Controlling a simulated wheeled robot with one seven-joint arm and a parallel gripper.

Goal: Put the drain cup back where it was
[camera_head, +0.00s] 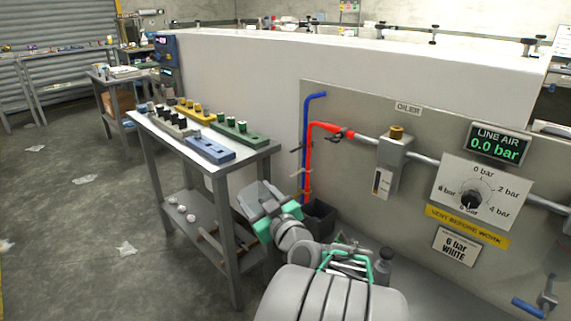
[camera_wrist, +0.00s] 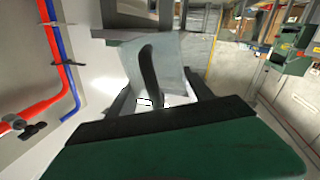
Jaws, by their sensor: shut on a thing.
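The drain cup (camera_head: 262,193) looks like a clear, greyish cup. My gripper (camera_head: 268,212) is shut on it and holds it in the air, between the grey trolley and the panel with pipes. In the wrist view the see-through cup (camera_wrist: 170,65) is between the dark fingers of my gripper (camera_wrist: 158,98), with a dark curved shape showing on or through it. The cup's lower part is hard to make out. The oiler (camera_head: 393,160), with a brass cap, is mounted on the pipe to the right of the gripper.
The grey trolley (camera_head: 262,150) at left carries coloured blocks with knobs; its lower shelf holds small white items. Red (camera_head: 308,160) and blue (camera_head: 304,130) pipes run down the panel. A dark bin (camera_head: 320,220) stands below them. The floor at left is mostly open, with scattered scraps.

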